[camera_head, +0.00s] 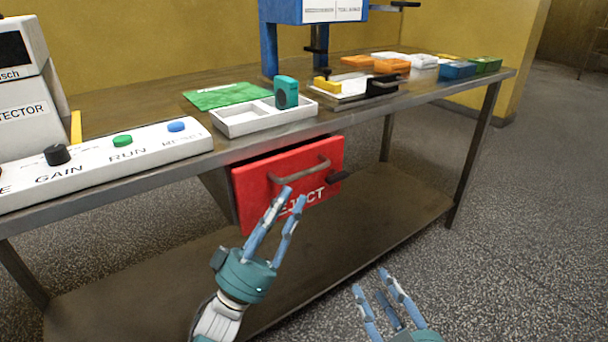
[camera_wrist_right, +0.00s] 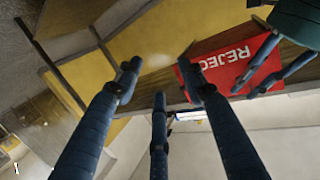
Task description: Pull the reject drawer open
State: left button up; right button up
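The red reject drawer (camera_head: 252,187) hangs under the table top, with white lettering and a grey bar handle (camera_head: 300,170) across its front. Its front stands a little out from under the table edge, and a side wall shows at its left. My left gripper (camera_head: 292,192) is in front of the drawer, just below the handle's left end, with its fingers apart; contact cannot be told. My right gripper (camera_head: 378,284) is low at the right, apart from the drawer, open and empty. The right wrist view shows the drawer front (camera_wrist_right: 205,68) beyond its spread fingers (camera_wrist_right: 160,88), with the left gripper (camera_wrist_right: 262,72) beside it.
A lower shelf (camera_head: 400,195) lies under the drawer. The floor (camera_head: 530,200) at right is clear.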

aim_at(302, 174)
pick_arm(q)
jog(key=x, duration=0.6)
jog(key=shift+w, duration=0.15)
pick_arm(e)
jog(key=r, duration=0.1)
jog(key=r+t, duration=0.1)
jog(key=shift+w+a+r, duration=0.2)
jog(key=shift+w+r, duration=0.1)
jog(key=shift+r, duration=0.1)
pick_arm(q)
jog(key=shift+c, duration=0.5)
grip_shut()
